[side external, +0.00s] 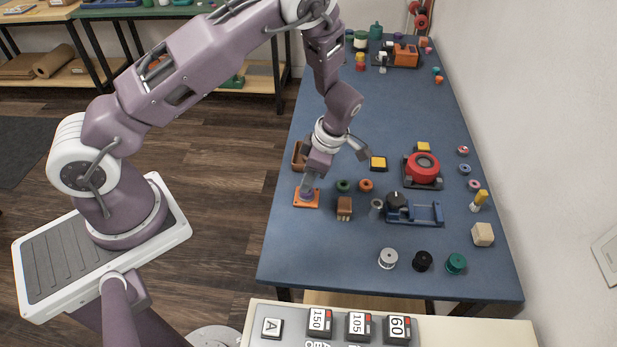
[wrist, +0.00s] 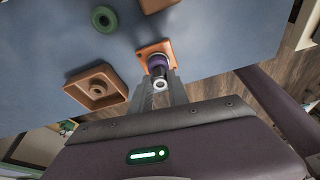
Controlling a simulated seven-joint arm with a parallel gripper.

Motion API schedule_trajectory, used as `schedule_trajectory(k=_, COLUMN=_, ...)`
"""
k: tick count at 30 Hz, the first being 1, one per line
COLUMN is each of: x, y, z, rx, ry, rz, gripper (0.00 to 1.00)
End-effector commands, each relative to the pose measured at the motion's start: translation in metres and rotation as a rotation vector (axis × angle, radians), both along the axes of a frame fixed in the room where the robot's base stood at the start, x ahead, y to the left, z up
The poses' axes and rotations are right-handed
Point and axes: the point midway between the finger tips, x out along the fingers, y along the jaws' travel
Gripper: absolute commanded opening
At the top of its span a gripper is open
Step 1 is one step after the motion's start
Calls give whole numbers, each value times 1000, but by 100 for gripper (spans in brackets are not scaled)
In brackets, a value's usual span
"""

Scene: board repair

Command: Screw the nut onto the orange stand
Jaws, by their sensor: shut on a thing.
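The orange stand (side external: 298,203) is a small square base near the left edge of the blue table. It also shows in the wrist view (wrist: 146,51). A purple nut (wrist: 158,65) sits around the post over the stand; a pale ring-shaped post end (wrist: 160,85) shows between my fingers. My gripper (side external: 308,190) points down over the stand and is shut on the purple nut; it also shows in the wrist view (wrist: 160,76). The fingers hide much of the nut in the side view, and I cannot tell how far down the post it sits.
A brown square tray (wrist: 85,98) lies close to the stand. A blue fixture (side external: 425,212) and a red round part (side external: 422,166) stand farther right. The front left table is clear.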

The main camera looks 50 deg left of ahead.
Motion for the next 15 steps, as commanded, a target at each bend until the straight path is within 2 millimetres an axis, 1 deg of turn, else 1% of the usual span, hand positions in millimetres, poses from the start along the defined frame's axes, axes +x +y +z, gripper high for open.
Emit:
schedule_trajectory(k=5, x=0, y=0, z=0, rx=0, ry=0, rz=0, gripper=0)
schedule_trajectory(k=6, x=0, y=0, z=0, rx=0, ry=0, rz=0, gripper=27)
schedule_trajectory(k=8, x=0, y=0, z=0, rx=0, ry=0, rz=0, gripper=38)
schedule_trajectory(k=9, x=0, y=0, z=0, rx=0, ry=0, rz=0, gripper=46)
schedule_trajectory(k=15, x=0, y=0, z=0, rx=0, ry=0, rz=0, gripper=46)
